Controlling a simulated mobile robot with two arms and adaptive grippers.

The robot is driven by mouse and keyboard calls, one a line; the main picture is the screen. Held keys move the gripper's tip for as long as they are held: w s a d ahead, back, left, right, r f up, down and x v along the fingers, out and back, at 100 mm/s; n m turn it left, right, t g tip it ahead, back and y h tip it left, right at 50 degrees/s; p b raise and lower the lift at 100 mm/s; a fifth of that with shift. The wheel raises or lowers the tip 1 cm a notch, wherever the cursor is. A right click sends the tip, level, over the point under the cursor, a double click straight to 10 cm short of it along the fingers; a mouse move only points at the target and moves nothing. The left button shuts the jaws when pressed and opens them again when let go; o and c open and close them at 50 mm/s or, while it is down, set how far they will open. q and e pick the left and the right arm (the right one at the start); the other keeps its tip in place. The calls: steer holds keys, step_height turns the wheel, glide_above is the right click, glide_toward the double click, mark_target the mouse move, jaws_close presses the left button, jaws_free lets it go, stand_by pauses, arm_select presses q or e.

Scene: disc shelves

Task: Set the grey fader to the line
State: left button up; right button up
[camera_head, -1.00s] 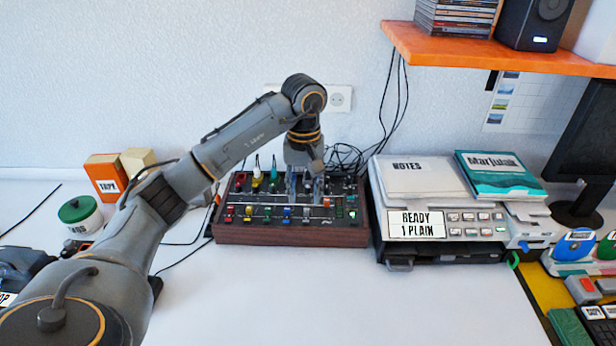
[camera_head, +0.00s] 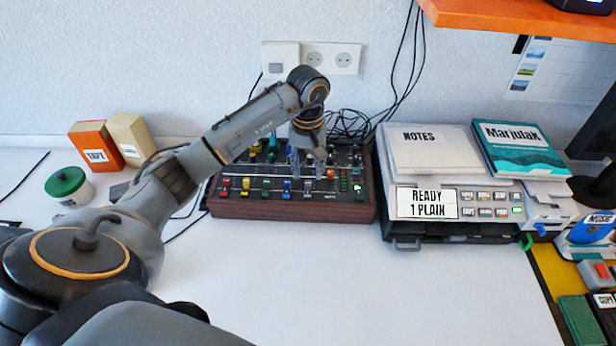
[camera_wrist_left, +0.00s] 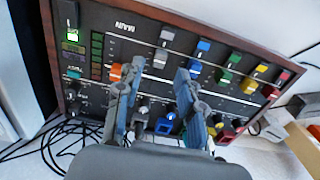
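The dark mixer with wooden sides (camera_head: 290,208) stands on the desk by the wall. The grey fader (camera_head: 308,188) sits in the front row, between the blue fader (camera_head: 287,187) and the orange fader (camera_head: 331,174). In the left wrist view the grey fader (camera_wrist_left: 162,48) lies just beyond my fingertips, roughly in line with the gap. A pale line (camera_wrist_left: 222,95) crosses the fader slots. My left gripper (camera_head: 307,163) points down over the mixer. Its fingers (camera_wrist_left: 158,72) are apart with nothing between them. Whether they touch the panel is unclear. My right gripper is out of view.
A printer-like machine (camera_head: 455,228) with a notes pad (camera_head: 435,150) and a teal book (camera_head: 520,150) stands close right of the mixer. Cables (camera_head: 350,123) lie behind it. A green-lidded jar (camera_head: 65,182) and boxes (camera_head: 95,145) stand left. The desk in front is clear.

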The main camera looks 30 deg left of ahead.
mark_target(308, 183)
arm_select(q)
steer(key=shift+f, duration=2)
jaws_close()
